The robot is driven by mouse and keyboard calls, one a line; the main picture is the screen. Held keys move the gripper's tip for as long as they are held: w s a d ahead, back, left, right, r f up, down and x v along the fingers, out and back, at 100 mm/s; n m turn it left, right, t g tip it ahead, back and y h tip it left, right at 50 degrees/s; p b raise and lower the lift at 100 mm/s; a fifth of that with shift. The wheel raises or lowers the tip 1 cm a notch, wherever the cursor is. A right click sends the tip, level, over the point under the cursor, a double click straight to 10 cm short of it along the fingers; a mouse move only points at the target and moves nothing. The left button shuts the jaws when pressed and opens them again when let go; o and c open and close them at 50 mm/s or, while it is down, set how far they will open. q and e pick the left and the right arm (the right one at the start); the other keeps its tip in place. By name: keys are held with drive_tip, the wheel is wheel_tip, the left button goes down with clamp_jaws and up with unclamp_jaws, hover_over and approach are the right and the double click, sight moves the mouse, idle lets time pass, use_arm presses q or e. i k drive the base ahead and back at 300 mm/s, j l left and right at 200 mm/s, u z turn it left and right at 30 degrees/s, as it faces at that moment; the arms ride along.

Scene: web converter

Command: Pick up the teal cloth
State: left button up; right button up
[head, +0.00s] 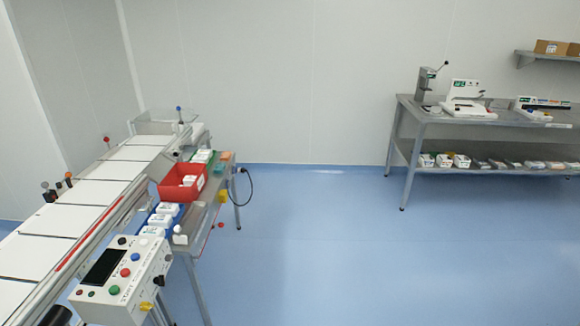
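Neither of my grippers shows in the head view.
The conveyor (75,205) with a button panel (125,280) fills the left side. A blue bin (150,219) with white boxes stands on the side table. A grey bench (490,121) with devices and a lower shelf stands at right. The blue floor (310,240) between is clear.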

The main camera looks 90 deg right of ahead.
sight(220, 168)
drive_tip(key=z, duration=2.65)
drive_tip(key=u, duration=3)
drive_tip(key=z, duration=3)
